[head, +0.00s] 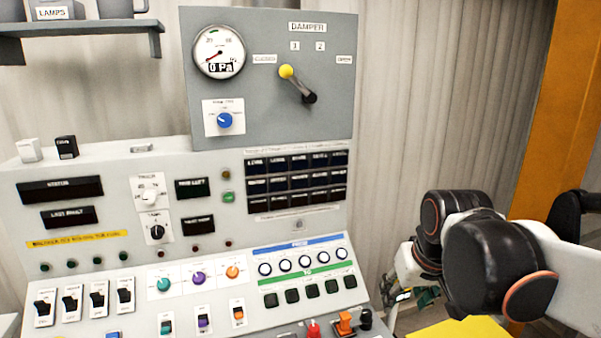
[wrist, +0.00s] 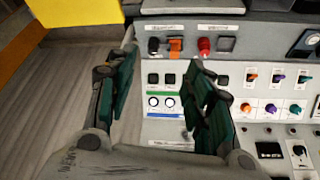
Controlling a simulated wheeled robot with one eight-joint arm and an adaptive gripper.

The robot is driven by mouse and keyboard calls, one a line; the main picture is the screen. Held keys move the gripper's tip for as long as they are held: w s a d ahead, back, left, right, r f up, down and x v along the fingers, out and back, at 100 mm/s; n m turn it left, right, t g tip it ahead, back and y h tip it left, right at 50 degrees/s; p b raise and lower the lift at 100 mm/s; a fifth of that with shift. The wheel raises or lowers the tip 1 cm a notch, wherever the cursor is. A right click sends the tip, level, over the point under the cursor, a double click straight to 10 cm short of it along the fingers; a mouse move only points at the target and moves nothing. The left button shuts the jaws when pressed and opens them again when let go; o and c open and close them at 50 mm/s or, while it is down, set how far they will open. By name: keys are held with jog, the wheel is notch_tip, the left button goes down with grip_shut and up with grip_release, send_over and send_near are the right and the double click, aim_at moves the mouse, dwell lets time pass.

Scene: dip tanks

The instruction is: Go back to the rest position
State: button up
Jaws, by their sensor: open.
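My gripper (wrist: 160,66) is open and empty in the wrist view. Its two green-padded fingers are spread apart in front of the lower part of the control panel, which shows upside down there. In the head view my gripper (head: 405,296) is at the right of the panel, partly hidden behind my dark arm joints. It looks apart from the panel, though the exact distance is hard to tell.
The grey control console (head: 110,255) fills the left and middle. A damper panel (head: 270,120) with a yellow-knobbed lever (head: 287,72) rises behind it. An orange post (head: 555,110) stands at right. A yellow surface (head: 460,329) lies below my arm.

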jog(key=s+f+t, duration=0.2)
jog(key=s, duration=0.9)
jog(key=shift+s+f+t, duration=0.3)
jog(key=shift+s+f, duration=0.1)
